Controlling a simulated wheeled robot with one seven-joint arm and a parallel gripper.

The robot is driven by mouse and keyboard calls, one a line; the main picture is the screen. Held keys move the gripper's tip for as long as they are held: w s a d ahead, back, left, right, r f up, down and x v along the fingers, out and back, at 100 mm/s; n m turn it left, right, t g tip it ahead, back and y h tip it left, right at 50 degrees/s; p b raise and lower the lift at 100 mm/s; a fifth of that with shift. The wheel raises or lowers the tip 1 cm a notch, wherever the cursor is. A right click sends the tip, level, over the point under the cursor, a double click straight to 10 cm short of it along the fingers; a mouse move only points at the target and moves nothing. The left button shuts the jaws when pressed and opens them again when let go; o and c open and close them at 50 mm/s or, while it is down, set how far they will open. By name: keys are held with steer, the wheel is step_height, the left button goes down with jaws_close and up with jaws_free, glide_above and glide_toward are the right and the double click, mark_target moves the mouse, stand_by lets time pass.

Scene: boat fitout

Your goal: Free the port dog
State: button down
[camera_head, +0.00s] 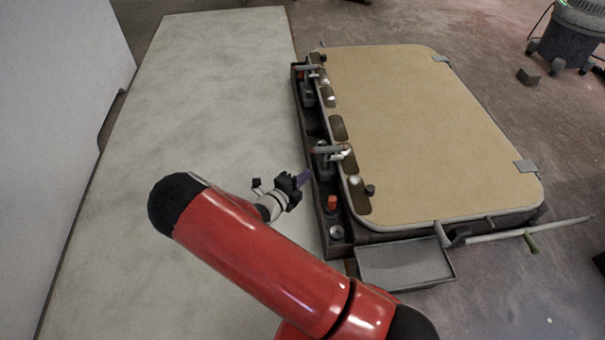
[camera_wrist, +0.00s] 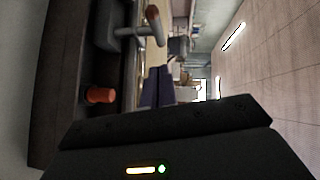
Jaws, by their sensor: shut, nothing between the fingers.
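Two dogs with grey lever handles sit along the dark rail on the left edge of the tan hatch panel (camera_head: 420,130). The near dog (camera_head: 327,150) is level with the panel's middle-to-near part, and the far dog (camera_head: 308,69) is near its far corner. I cannot tell which one is the port dog. In the wrist view, one lever with a red-brown end (camera_wrist: 153,24) rises from a dark block. My gripper (camera_head: 304,178) is shut and empty, its bluish fingers just left of the rail, below the near dog in the picture. The fingers also show in the wrist view (camera_wrist: 157,86).
An orange knob (camera_head: 332,203) stands on the rail's near part and shows in the wrist view (camera_wrist: 100,95). A shallow grey tray (camera_head: 405,264) lies at the panel's near end. A rod (camera_head: 530,231) sticks out right. The pale surface (camera_head: 190,110) left of the rail is clear.

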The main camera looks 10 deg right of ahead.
mark_target(322, 152)
steer(key=w+d, duration=0.1)
steer(key=w, duration=0.2)
steer(key=w+d+f+b, duration=0.1)
steer(key=w+d, duration=0.1)
steer(key=w, duration=0.1)
steer(key=w+d, duration=0.2)
steer(key=w, duration=0.1)
steer(key=shift+d+f+b, duration=0.1)
steer(key=shift+f+b, duration=0.25)
steer(key=shift+f, duration=0.05)
